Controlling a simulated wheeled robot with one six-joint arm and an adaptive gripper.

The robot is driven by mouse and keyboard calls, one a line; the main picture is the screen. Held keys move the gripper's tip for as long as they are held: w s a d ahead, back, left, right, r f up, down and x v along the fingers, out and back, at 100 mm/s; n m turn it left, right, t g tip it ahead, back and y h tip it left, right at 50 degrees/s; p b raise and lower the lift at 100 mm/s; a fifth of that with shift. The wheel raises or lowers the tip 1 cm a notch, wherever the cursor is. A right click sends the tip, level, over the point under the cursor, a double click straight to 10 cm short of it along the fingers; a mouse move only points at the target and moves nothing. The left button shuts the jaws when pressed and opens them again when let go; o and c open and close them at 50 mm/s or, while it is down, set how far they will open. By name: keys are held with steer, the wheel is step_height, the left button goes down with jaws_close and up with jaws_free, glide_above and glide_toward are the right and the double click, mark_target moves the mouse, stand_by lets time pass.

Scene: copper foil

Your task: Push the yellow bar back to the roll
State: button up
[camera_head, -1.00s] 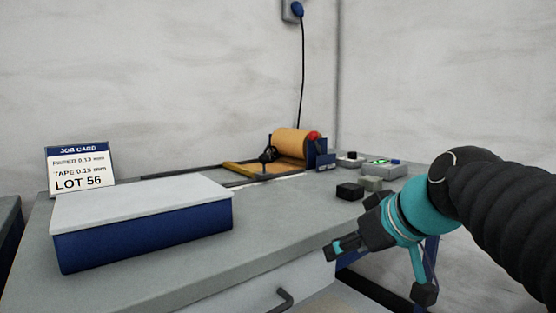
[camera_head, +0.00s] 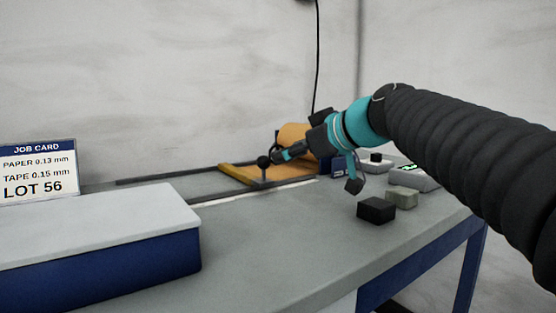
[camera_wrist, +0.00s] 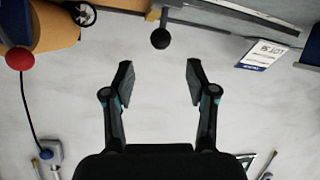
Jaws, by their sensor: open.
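The yellow bar (camera_head: 235,175) lies across the dark rails on the bench, to the left of the copper-coloured roll (camera_head: 293,134) and apart from it. A sheet of copper-coloured material lies between them. A black ball knob (camera_head: 264,161) stands on a post at the front rail, near the bar. My gripper (camera_head: 281,156) is just right of the knob in the head view and partly hides the roll. In the wrist view my gripper (camera_wrist: 160,70) is open and empty, with the black knob (camera_wrist: 161,38) beyond the gap between its fingertips. The roll (camera_wrist: 65,25) shows at upper left.
A blue box with a pale lid (camera_head: 100,225) stands at front left, before the job card (camera_head: 38,172). A black block (camera_head: 377,210), a grey block (camera_head: 402,198) and a small device (camera_head: 414,178) lie at right. The bench front centre is clear.

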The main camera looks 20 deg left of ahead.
mark_target(267, 160)
steer(key=x, duration=0.8)
steer(key=shift+w+a+f+p, duration=0.1)
steer(key=shift+a+f+p, duration=0.05)
steer(key=shift+a+p, duration=0.2)
jaws_close()
